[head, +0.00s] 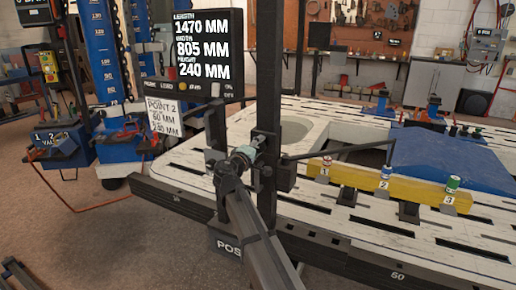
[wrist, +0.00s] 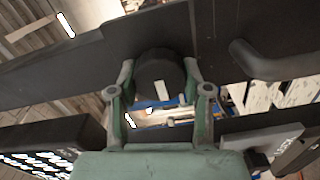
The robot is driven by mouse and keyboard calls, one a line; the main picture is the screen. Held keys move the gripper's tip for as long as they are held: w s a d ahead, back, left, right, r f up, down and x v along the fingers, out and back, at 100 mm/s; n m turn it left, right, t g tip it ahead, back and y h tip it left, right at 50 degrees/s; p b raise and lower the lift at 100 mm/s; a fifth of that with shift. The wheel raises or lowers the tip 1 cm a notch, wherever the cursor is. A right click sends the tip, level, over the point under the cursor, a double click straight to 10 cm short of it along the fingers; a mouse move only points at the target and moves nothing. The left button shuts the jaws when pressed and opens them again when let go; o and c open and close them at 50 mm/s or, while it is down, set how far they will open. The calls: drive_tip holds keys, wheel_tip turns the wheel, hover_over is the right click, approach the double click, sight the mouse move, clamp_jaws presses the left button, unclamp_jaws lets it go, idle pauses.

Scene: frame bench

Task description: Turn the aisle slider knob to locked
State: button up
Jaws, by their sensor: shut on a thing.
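The slider knob (wrist: 158,68) is a dark round knob with a pale pointer mark, on a dark bar in the wrist view. My gripper (wrist: 159,80) has one greenish finger on each side of the knob and is shut on it. In the head view my gripper (head: 256,143) reaches the slider block (head: 267,172) on the upright black post (head: 270,60); the knob is hidden there.
A slotted frame bench (head: 345,218) carries a yellow beam (head: 345,178) with numbered cans and a blue panel (head: 440,155). A thin dark arm (head: 340,150) extends right from the post. A measurement display (head: 203,50) and blue column (head: 100,50) stand left.

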drive_tip(key=o, duration=1.2)
drive_tip(key=shift+w, duration=0.1)
drive_tip(key=shift+c, duration=0.2)
drive_tip(key=v, duration=1.2)
